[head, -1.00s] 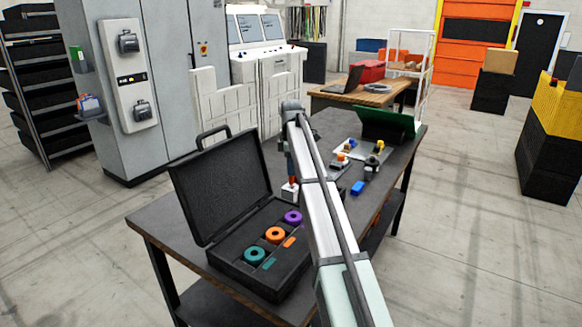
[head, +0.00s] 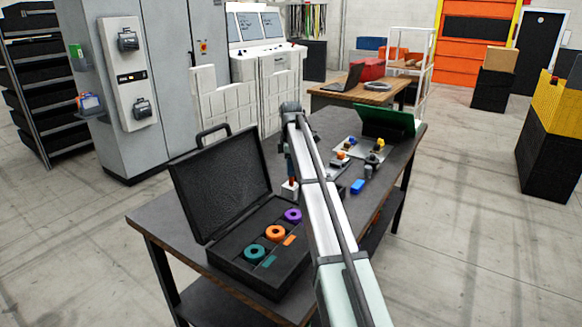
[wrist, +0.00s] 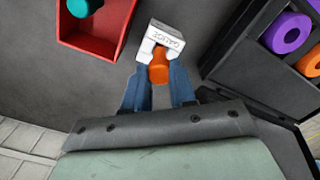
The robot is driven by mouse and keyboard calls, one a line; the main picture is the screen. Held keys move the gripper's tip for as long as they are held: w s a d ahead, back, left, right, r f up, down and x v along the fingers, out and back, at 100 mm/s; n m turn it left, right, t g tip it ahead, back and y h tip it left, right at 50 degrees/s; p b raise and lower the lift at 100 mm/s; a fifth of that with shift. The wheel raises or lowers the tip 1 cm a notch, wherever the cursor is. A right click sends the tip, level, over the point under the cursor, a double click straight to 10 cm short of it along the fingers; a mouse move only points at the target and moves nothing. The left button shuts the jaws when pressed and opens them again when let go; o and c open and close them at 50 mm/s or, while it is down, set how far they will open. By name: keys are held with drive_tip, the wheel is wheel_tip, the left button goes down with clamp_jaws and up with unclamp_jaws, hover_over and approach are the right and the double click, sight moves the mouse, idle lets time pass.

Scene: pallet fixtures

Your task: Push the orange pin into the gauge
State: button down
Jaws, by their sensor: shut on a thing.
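The gauge is a small white block with lettering (wrist: 165,36) just beyond my fingertips in the wrist view. It also shows as a pale block on the table in the head view (head: 289,191). The orange pin (wrist: 158,72) is between the blue fingers of my gripper (wrist: 158,78), which is shut on it. The pin's far end meets the gauge's near side, where two white prongs flank it. How deep the pin sits in the gauge is hidden. In the head view, my arm partly hides the gripper.
An open black case (head: 226,252) with teal, orange and purple rings stands left of my arm. In the wrist view, a red tray (wrist: 97,43) with a teal ring (wrist: 80,6) lies left of the gauge. A blue block (head: 358,187) lies right of my arm.

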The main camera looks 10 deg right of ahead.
drive_tip(key=shift+f, duration=0.6)
idle(0.3)
drive_tip(key=c, duration=0.8)
unclamp_jaws()
drive_tip(key=shift+c, duration=0.2)
drive_tip(key=shift+o, duration=0.3)
drive_tip(key=o, duration=0.3)
drive_tip(key=shift+r, duration=0.1)
drive_tip(key=shift+r, duration=4.45)
